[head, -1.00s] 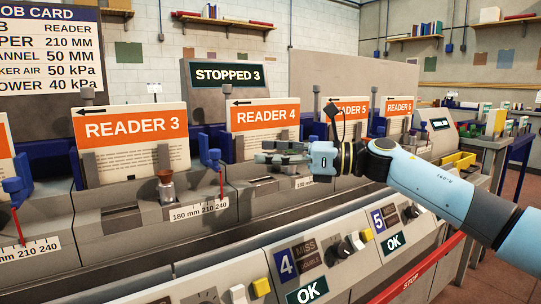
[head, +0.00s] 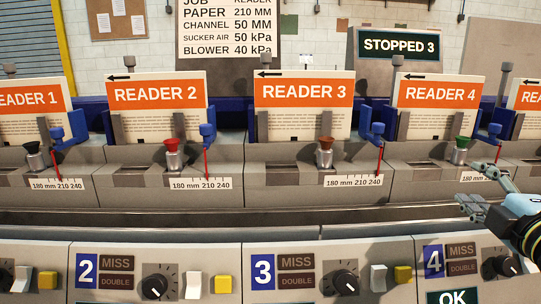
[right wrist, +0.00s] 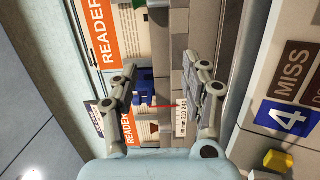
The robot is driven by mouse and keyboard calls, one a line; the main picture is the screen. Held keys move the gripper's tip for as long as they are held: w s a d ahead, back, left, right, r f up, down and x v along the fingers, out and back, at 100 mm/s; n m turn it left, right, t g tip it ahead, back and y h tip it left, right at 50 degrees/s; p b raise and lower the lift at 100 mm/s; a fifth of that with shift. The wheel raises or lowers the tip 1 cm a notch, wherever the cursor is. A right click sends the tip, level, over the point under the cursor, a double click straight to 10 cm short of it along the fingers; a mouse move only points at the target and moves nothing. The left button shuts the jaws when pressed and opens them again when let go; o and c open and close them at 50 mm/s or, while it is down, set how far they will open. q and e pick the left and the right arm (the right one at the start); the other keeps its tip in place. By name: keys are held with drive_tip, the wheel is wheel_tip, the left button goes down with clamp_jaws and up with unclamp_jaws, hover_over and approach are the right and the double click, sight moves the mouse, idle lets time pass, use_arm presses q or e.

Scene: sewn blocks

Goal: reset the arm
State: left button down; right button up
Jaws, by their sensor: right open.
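My right gripper (head: 480,188) is at the right edge of the head view, in front of the Reader 4 station and above the ledge. Its fingers are apart and nothing is between them. In the right wrist view the open fingers (right wrist: 160,88) frame a white 180 mm 210 240 scale (right wrist: 182,117) and a red pointer (right wrist: 155,106) beyond them. My left gripper is not in view.
Reader stations stand in a row, with the Reader 3 card (head: 303,92) in the middle and the Reader 4 card (head: 437,95) to its right. A sign (head: 398,45) reads STOPPED 3. A control panel (head: 205,265) with knobs and switches runs along the front.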

drive_tip(key=s+a+f+m+g+h, duration=0.1)
drive_tip(key=s+a+f+m+g, duration=0.1)
drive_tip(key=s+f+m+g, duration=0.85)
drive_tip(key=s+a+f+m+g+y, duration=0.1)
drive_tip(key=s+a+f+m+g, duration=0.2)
drive_tip(key=s, duration=0.7)
drive_tip(key=s+a+f+m+g+y, duration=0.1)
drive_tip(key=s+a+f+m+g, duration=0.2)
drive_tip(key=s, duration=0.6)
drive_tip(key=s+d+f, duration=0.1)
drive_tip(key=s+f, duration=0.2)
drive_tip(key=f, duration=1.1)
drive_tip(key=s+d+f, duration=0.2)
drive_tip(key=f, duration=1.2)
drive_tip(key=s+f, duration=1.2)
drive_tip(key=s, duration=0.5)
drive_tip(key=shift+s+d+f+g+p, duration=0.15)
drive_tip(key=shift+s+f+g+p, duration=0.1)
drive_tip(key=shift+g+p, duration=0.2)
